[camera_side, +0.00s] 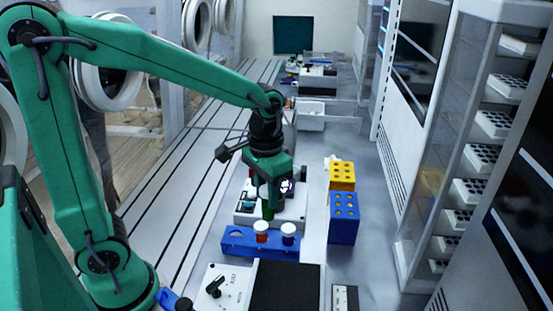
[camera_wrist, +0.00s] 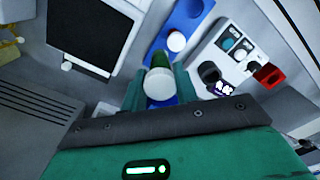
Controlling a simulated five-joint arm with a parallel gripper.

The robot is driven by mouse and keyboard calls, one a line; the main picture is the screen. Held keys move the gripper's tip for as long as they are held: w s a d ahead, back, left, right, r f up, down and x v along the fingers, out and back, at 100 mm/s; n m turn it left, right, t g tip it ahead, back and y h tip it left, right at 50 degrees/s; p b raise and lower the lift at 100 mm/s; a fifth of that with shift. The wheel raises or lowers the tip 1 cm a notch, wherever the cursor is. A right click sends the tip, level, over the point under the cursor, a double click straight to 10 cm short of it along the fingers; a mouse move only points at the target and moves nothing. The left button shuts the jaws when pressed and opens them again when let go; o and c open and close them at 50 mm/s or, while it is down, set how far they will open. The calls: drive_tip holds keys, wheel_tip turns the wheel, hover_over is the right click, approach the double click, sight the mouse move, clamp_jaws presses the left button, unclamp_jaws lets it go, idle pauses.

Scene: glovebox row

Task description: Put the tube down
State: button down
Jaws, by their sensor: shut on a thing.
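My gripper (camera_side: 268,205) is shut on a tube, pointing down over the blue rack. In the wrist view the held tube (camera_wrist: 158,84) has a pale round end toward the camera and green further along, between the fingers (camera_wrist: 155,92). In the side view the fingers mostly hide it; a bright green part shows low at the fingertips. The blue rack (camera_side: 232,240) lies below, holding an orange-red tube with a white cap (camera_side: 262,229) and another white-capped tube (camera_side: 288,231). I cannot tell whether the held tube touches the rack. The rack also shows in the wrist view (camera_wrist: 190,15).
A white device (camera_side: 290,208) stands right behind the rack; its red part (camera_wrist: 267,75) shows in the wrist view. Blue (camera_side: 344,228) and yellow (camera_side: 342,176) blocks with holes stand to the right. A device with a black plate (camera_side: 285,287) and knob is in front.

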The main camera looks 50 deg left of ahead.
drive_tip(key=s+d+f+n, duration=0.1)
drive_tip(key=s+d+f, duration=0.1)
drive_tip(key=s, duration=0.7)
drive_tip(key=shift+d, duration=0.45)
drive_tip(key=shift+a, duration=0.1)
drive_tip(key=shift+w+a+f, duration=0.75)
drive_tip(key=shift+a+f, duration=1)
drive_tip(key=shift+f, duration=0.05)
drive_tip(key=shift+w+a+f, duration=0.8)
drive_tip(key=shift+a+f, duration=1)
drive_tip(key=shift+w+a+f, duration=0.75)
drive_tip(key=shift+a+f, duration=1)
drive_tip(key=shift+f, duration=0.05)
drive_tip(key=shift+f, duration=0.15)
drive_tip(key=c, duration=1.1)
unclamp_jaws()
